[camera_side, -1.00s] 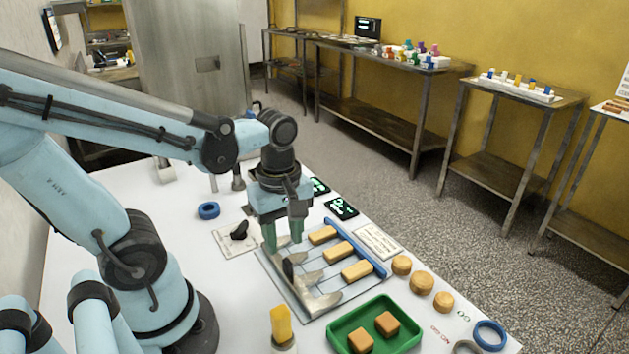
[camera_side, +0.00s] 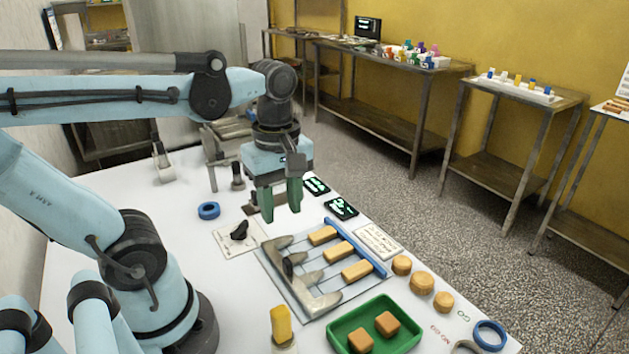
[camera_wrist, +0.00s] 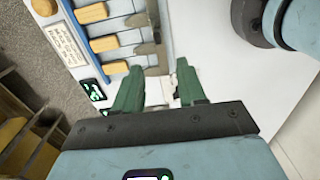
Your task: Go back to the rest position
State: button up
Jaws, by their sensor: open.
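My gripper (camera_side: 281,200) hangs above the white table (camera_side: 120,252), behind the mesh frame, with its green fingers apart and nothing between them. The wrist view also shows the open green fingers (camera_wrist: 160,90). In the wrist view the bars (camera_wrist: 102,43) show at the upper left, clear of the fingers.
A green tray (camera_side: 340,330) with two tan blocks stands at the front. Round tan pieces (camera_side: 421,283) lie right of the mesh. A black knob (camera_side: 240,231), a blue ring (camera_side: 208,210) and dark displays (camera_side: 341,208) are near my gripper. Steel benches (camera_side: 400,115) line the yellow wall.

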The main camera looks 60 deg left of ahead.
jog(key=w+d+f+m+t, duration=0.1)
jog(key=w+m+t, duration=0.5)
jog(key=m, duration=1.2)
jog(key=shift+w+d+f+t, duration=0.3)
jog(key=shift+d+t, duration=0.2)
jog(key=shift+t, duration=0.1)
